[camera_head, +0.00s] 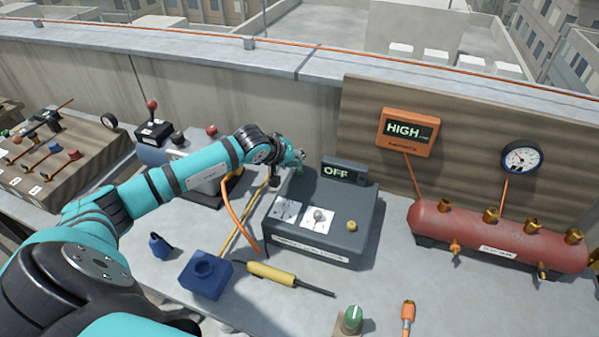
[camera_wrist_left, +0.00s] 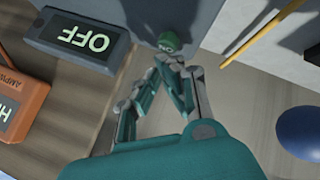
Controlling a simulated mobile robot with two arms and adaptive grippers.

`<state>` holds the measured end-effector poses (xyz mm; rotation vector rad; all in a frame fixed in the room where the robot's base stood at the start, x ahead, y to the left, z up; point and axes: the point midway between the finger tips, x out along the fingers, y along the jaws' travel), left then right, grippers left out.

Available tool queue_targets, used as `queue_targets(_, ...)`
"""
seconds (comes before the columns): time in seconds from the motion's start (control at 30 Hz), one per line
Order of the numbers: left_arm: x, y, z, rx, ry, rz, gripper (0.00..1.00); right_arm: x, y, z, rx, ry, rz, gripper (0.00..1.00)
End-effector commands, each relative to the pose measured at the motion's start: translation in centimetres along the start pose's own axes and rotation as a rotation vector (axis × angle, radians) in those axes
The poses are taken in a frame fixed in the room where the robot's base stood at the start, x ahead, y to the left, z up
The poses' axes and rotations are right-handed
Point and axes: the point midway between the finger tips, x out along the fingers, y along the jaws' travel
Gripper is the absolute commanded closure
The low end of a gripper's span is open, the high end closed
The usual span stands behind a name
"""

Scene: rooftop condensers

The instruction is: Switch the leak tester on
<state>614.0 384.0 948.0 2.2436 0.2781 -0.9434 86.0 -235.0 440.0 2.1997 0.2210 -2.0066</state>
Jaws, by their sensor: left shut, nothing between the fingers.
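The leak tester looks to be the dark grey box (camera_head: 322,215) on the bench in the head view, with two white dial labels and a brass knob (camera_head: 351,226). Its display (camera_head: 343,173) reads OFF; it also shows in the left wrist view (camera_wrist_left: 82,38). My left gripper (camera_head: 296,158) is over the box's back left corner, left of the display. In the left wrist view its fingers (camera_wrist_left: 172,60) are shut and empty, their tips close to a small green round part (camera_wrist_left: 171,40). I cannot tell whether they touch. My right gripper is not in view.
A red tank (camera_head: 497,238) with brass valves stands right, below an orange HIGH display (camera_head: 405,131) and a gauge (camera_head: 521,159). A blue block (camera_head: 206,274), a yellow-handled probe (camera_head: 271,274) and a green knob (camera_head: 352,318) are in front. Orange and yellow hoses run left of the box.

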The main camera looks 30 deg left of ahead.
Motion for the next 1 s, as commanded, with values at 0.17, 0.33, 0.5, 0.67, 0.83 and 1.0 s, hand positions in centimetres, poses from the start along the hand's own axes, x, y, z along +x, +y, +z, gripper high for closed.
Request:
queue_targets(0.17, 0.12, -0.1, 0.08, 0.0, 0.0, 0.0, 1.0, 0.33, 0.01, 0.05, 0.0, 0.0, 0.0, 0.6)
queue_targets(0.33, 0.09, -0.09, 0.06, -0.001, 0.0, 0.0, 1.0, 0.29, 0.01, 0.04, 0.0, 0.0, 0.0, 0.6)
queue_targets(0.5, 0.15, -0.15, 0.1, -0.001, 0.0, -0.001, 1.0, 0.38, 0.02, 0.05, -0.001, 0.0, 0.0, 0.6)
queue_targets(0.67, 0.26, -0.23, 0.18, -0.001, 0.0, -0.001, 1.0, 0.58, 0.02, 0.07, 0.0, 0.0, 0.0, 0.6)
queue_targets(0.83, 0.37, -0.31, 0.26, -0.001, 0.0, -0.001, 1.0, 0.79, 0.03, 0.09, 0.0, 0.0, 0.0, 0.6)
queue_targets(1.0, 0.48, -0.39, 0.34, -0.001, 0.0, -0.001, 1.0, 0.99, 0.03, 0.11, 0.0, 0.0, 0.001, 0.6)
